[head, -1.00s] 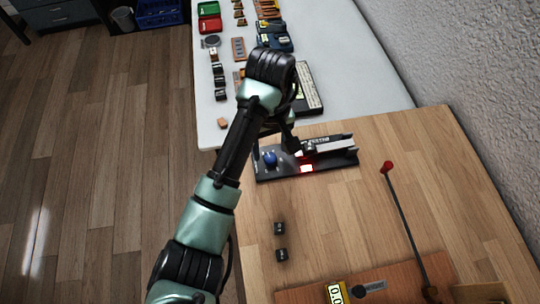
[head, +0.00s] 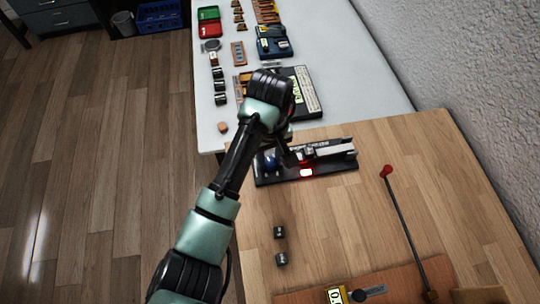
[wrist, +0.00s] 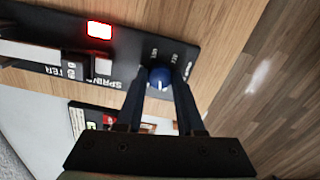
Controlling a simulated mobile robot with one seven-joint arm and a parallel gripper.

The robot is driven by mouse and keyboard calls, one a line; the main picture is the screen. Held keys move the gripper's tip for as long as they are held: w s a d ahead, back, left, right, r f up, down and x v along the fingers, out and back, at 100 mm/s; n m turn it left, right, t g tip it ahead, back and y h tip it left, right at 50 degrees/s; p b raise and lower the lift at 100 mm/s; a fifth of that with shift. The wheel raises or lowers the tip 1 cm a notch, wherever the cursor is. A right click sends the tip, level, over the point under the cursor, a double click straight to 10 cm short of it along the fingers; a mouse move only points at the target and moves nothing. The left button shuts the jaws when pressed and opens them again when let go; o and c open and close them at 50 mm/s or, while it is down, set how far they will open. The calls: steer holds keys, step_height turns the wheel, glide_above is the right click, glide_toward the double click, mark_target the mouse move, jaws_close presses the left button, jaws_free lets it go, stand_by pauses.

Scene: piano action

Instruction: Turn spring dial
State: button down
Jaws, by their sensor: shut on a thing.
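The spring dial is a round blue knob (wrist: 160,77) with a white pointer line, on a black panel (wrist: 128,50) with white lettering. In the wrist view my gripper (wrist: 159,86) has one finger on each side of the knob and is shut on it. The pointer line points toward the lower edge of that view. In the head view the blue dial (head: 269,162) is at the left end of the black device (head: 330,168), partly hidden by my arm. The fingertips are hard to see there.
A lit red-rimmed lamp (head: 306,172) is on the device, with a pale bar (head: 335,149) at its right. Two small black weights (head: 280,232) stand on the wooden table. A red-tipped rod (head: 386,171) is at the right.

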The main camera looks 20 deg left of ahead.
mark_target(270, 161)
steer(key=shift+d+r+m+p, duration=0.1)
steer(key=shift+r+m+p, duration=0.25)
steer(key=shift+p, duration=1.2)
steer(key=shift+f+m+p, duration=0.3)
steer(key=shift+m+p, duration=0.1)
steer(key=shift+m, duration=0.55)
steer(key=c, duration=0.5)
jaws_free()
steer(key=shift+r+p, duration=1.9)
steer(key=shift+r, duration=4.6)
